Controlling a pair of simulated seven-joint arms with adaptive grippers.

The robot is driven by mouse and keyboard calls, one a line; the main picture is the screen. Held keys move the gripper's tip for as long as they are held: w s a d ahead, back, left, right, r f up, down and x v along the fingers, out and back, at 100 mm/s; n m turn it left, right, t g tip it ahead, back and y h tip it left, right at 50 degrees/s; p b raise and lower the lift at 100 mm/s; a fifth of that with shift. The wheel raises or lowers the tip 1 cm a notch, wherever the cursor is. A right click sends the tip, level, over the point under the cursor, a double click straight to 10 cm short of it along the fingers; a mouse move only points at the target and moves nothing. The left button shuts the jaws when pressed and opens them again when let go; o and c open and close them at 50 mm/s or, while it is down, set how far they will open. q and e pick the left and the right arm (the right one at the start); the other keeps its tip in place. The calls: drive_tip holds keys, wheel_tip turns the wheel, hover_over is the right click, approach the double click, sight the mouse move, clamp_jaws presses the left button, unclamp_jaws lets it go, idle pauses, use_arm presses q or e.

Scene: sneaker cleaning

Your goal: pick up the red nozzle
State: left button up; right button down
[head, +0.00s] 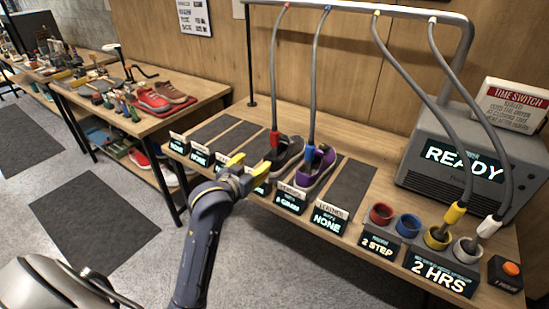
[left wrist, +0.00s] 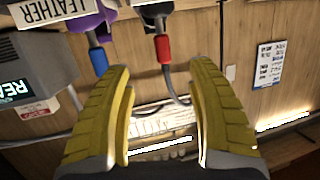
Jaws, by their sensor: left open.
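The red nozzle (head: 274,138) hangs at the end of a grey hose, its lower end in a dark shoe (head: 288,151) on the bench. It also shows in the upside-down left wrist view (left wrist: 163,50), beyond the gap between the fingertips. My left gripper (head: 250,164), with yellow fingers, is open and empty, in front and to the left of the dark shoe, apart from the nozzle. It also shows in the left wrist view (left wrist: 160,75). My right gripper is not in view.
A blue nozzle (head: 310,153) stands in a purple shoe (head: 318,169), close right of the red one. Label signs (head: 290,201) line the bench's front edge. Yellow (head: 454,213) and white (head: 489,227) nozzles sit in holders at right, before the grey dryer (head: 450,155).

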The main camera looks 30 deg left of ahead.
use_arm(q)
wheel_tip(320, 180, up, 2)
drive_tip(key=w, duration=0.2)
approach(273, 138)
drive_tip(key=shift+n+t, duration=0.3)
drive_tip(key=shift+t, duration=0.1)
drive_tip(key=x, duration=0.5)
drive_tip(key=shift+s+a+f, duration=0.15)
drive_tip(key=shift+f, duration=0.15)
drive_tip(key=shift+x, duration=3.5)
drive_tip(key=shift+o, duration=0.2)
drive_tip(key=shift+f, duration=0.1)
clamp_jaws()
